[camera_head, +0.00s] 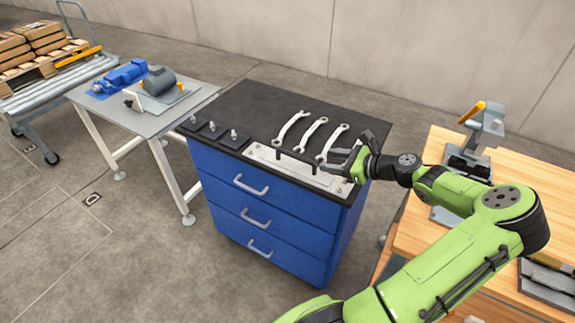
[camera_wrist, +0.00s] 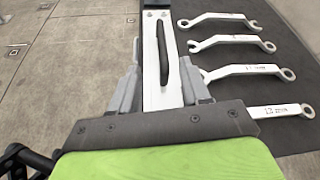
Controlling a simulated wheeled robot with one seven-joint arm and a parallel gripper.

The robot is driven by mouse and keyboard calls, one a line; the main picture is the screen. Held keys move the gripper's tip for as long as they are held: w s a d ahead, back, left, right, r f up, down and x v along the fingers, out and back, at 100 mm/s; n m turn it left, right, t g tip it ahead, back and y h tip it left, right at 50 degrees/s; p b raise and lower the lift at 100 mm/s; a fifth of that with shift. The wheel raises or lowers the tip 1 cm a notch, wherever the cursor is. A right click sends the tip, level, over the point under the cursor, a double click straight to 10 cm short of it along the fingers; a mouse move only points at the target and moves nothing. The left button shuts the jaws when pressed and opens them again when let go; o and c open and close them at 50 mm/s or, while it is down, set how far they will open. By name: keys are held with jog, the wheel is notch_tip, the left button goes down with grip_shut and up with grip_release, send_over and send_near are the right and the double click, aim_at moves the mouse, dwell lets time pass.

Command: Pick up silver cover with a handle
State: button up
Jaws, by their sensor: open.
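The silver cover (camera_head: 262,154) is a long flat plate lying along the front edge of the blue cabinet's dark top. It also shows in the wrist view (camera_wrist: 151,35), with a dark bar handle (camera_wrist: 164,52) running along its middle. My gripper (camera_head: 347,164) is over the right end of the cover in the head view. In the wrist view my gripper (camera_wrist: 162,88) is open and empty, its grey fingers on either side of the cover and the near end of the handle. I cannot tell how high the fingers are above the plate. My gripper hides part of the cover's right end.
Several silver wrenches (camera_head: 311,134) lie beside the cover on the dark top. Small dark blocks with pegs (camera_head: 212,127) stand at its left. A grey table (camera_head: 185,112) stands left, and a wooden workbench (camera_head: 540,180) with a vise (camera_head: 482,125) stands right.

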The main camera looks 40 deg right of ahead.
aim_at(299, 157)
jog(key=x, duration=0.4)
jog(key=b+x, duration=0.1)
jog(key=x, duration=0.3)
jog(key=b+x, duration=0.1)
jog(key=x, duration=0.3)
jog(key=shift+d+f, duration=0.15)
jog(key=shift+f, duration=0.2)
jog(key=shift+r, duration=0.1)
jog(key=shift+c, duration=0.5)
grip_shut()
jog(key=shift+r, duration=0.1)
